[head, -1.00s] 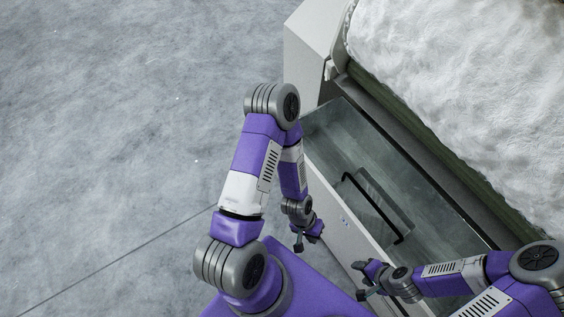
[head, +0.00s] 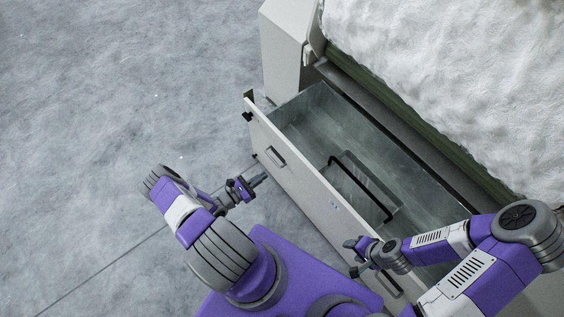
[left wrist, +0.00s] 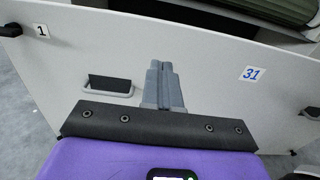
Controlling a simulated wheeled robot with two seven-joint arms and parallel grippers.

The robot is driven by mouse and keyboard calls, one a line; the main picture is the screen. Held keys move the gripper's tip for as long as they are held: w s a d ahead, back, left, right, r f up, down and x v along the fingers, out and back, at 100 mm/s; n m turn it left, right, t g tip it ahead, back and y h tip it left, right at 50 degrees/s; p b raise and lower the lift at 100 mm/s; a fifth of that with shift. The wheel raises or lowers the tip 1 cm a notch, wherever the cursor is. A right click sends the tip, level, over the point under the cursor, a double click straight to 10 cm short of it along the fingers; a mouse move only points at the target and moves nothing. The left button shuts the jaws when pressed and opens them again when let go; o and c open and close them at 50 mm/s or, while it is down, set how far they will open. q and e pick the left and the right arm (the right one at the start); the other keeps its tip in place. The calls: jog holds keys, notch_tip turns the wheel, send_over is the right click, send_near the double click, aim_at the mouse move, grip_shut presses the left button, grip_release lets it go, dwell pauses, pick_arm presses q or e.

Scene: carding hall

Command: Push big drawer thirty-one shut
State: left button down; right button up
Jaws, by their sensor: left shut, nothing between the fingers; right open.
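Big drawer thirty-one (head: 300,180) stands pulled out from the machine, its inside visible from above.
A clear bin with a black bar handle (head: 360,188) lies inside the drawer. A white fleecy mass (head: 440,80) lies on the machine above. A pale machine post (head: 283,50) stands behind the drawer's left end. The grey floor at left (head: 90,120) is clear.

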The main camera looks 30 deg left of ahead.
aim_at(293, 154)
pick_arm(q)
jog(key=b+x, duration=0.2)
jog(key=x, duration=1.1)
jog(key=shift+w, duration=0.4)
